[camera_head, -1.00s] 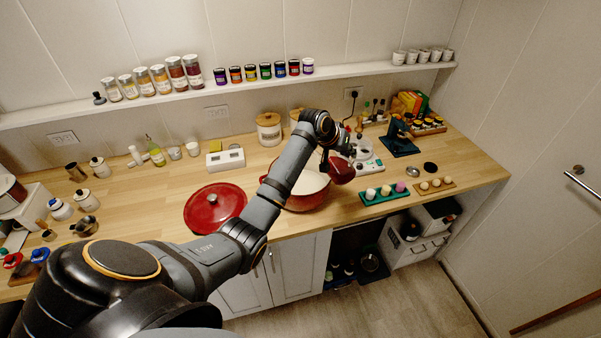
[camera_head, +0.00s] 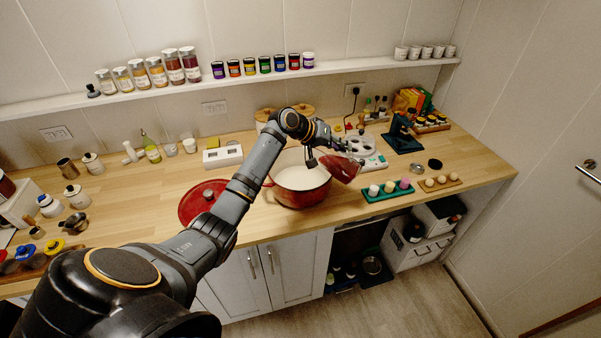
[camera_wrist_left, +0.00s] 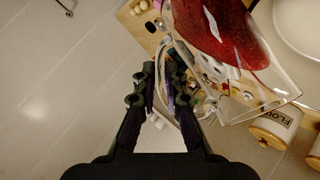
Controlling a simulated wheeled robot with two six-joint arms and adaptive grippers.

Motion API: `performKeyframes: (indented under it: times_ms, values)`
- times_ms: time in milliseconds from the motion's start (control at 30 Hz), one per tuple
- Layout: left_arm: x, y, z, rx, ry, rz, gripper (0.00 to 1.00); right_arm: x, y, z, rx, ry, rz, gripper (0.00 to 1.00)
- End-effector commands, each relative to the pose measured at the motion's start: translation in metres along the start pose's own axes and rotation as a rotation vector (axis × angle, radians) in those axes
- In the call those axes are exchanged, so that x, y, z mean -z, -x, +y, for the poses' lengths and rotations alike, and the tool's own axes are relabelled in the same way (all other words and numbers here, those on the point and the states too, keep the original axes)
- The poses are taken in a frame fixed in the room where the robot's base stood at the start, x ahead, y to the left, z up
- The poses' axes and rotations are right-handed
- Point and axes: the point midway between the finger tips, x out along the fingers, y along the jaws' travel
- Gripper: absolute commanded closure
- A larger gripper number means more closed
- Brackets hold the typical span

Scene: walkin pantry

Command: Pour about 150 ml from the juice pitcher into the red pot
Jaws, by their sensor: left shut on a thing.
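The juice pitcher (camera_head: 345,168) is clear with red juice in it. It is tilted in the air at the right side of the red pot (camera_head: 299,196). My left gripper (camera_head: 322,143) is shut on the pitcher's handle; in the left wrist view, the fingers (camera_wrist_left: 163,78) close on the clear handle and the juice lies along one side of the pitcher (camera_wrist_left: 235,35). The pot is open with a pale interior, and its pale rim also shows in the left wrist view (camera_wrist_left: 284,35). I cannot make out a stream of juice. My right gripper is out of view.
The red lid (camera_head: 197,207) lies on the counter left of the pot. A white scale-like device (camera_head: 222,156) stands behind it. A green tray (camera_head: 388,194) with several small items and a wooden egg holder (camera_head: 440,184) sit to the right. Canisters stand behind the pot.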

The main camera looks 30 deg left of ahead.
Motion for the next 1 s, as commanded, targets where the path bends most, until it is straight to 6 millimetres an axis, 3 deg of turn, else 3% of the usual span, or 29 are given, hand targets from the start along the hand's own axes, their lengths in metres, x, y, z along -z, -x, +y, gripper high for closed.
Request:
performKeyframes:
  times_ms: [1000]
  values:
    - [0.004, 0.007, -0.012, -0.127, 0.089, 0.025, 1.00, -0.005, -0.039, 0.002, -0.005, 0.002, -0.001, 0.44]
